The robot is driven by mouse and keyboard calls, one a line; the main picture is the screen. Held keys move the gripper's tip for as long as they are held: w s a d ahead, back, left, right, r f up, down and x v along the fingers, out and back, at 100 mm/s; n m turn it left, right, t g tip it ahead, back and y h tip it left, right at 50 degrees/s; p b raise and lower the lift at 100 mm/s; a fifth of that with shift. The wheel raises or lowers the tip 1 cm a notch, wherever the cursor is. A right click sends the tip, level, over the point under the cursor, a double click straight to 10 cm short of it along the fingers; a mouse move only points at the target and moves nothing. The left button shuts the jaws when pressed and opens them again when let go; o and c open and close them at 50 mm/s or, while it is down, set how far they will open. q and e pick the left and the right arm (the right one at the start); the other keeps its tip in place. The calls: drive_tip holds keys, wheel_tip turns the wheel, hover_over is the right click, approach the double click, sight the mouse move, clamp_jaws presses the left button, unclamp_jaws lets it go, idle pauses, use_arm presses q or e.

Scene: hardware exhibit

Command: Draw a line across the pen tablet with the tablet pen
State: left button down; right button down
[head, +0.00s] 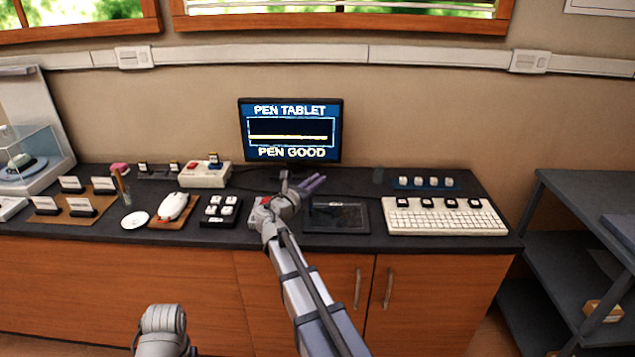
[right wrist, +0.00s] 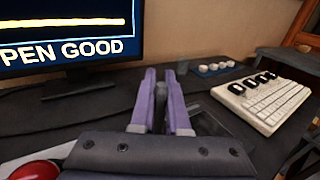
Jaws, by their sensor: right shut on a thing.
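The pen tablet (head: 340,218) is a dark flat slab on the counter, left of the white keyboard. Part of it also shows in the right wrist view (right wrist: 208,122), right of the fingers. My right gripper (head: 318,181), with purple fingers, is above the counter at the tablet's back left. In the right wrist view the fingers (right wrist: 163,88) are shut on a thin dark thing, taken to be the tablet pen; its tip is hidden. The monitor (head: 291,128) reads "PEN TABLET" and "PEN GOOD", with a yellow line across its box. My left gripper is out of view.
The white keyboard (head: 440,222) with dark keycaps stands right of the tablet. A grey shelf (head: 590,200) stands at the right.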

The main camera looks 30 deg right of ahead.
wheel_tip(320, 180, up, 8)
drive_tip(key=p, duration=0.7)
idle(0.4)
drive_tip(key=shift+d, duration=0.1)
idle(0.5)
